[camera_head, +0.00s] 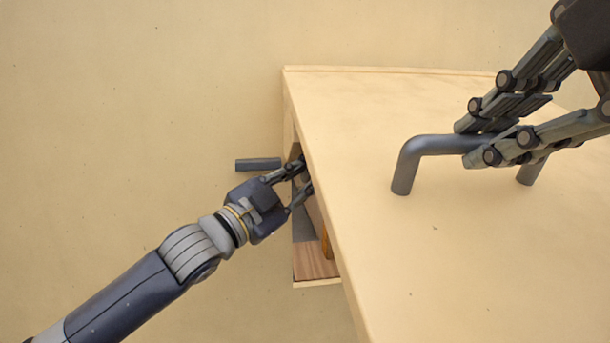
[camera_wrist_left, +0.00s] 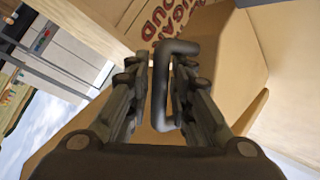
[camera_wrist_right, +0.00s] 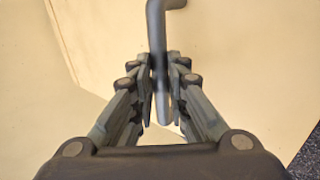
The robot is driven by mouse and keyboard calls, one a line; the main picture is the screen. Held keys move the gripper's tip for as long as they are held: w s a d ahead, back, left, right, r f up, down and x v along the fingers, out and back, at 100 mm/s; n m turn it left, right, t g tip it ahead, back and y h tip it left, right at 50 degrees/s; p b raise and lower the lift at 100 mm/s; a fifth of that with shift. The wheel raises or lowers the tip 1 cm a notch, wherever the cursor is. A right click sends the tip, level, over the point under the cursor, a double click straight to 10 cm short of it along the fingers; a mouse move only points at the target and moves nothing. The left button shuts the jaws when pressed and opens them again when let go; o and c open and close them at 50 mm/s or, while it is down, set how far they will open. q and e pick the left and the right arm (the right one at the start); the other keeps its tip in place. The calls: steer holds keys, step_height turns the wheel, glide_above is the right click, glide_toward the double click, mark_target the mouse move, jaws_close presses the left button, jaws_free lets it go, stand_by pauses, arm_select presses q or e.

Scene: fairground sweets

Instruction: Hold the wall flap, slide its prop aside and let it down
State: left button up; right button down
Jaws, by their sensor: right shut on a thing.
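The wall flap (camera_head: 370,130) is a cream panel standing out from the wall, with a dark bar handle (camera_head: 405,165) on its face. My right gripper (camera_head: 466,143) is shut on this handle; the right wrist view shows the bar (camera_wrist_right: 157,35) between its fingers. My left gripper (camera_head: 303,176) is at the flap's left edge, by the opening behind it. In the left wrist view a dark bent handle (camera_wrist_left: 178,48) stands between its fingers, which look apart. I cannot tell whether this handle belongs to the prop; the prop's body is not clear.
A short dark rod (camera_head: 258,164) sticks out by the wall, left of the flap. The opening shows a wooden ledge (camera_head: 314,262). Red lettering (camera_wrist_left: 165,20) shows on a tan surface in the left wrist view. The wall (camera_head: 130,120) at left is bare.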

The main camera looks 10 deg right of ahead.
arm_select(q)
jaws_close()
steer(key=a, duration=0.7)
steer(key=shift+a, duration=0.15)
jaws_free()
steer(key=shift+w, duration=0.1)
steer(key=shift+a, duration=0.15)
steer(key=v, duration=1.2)
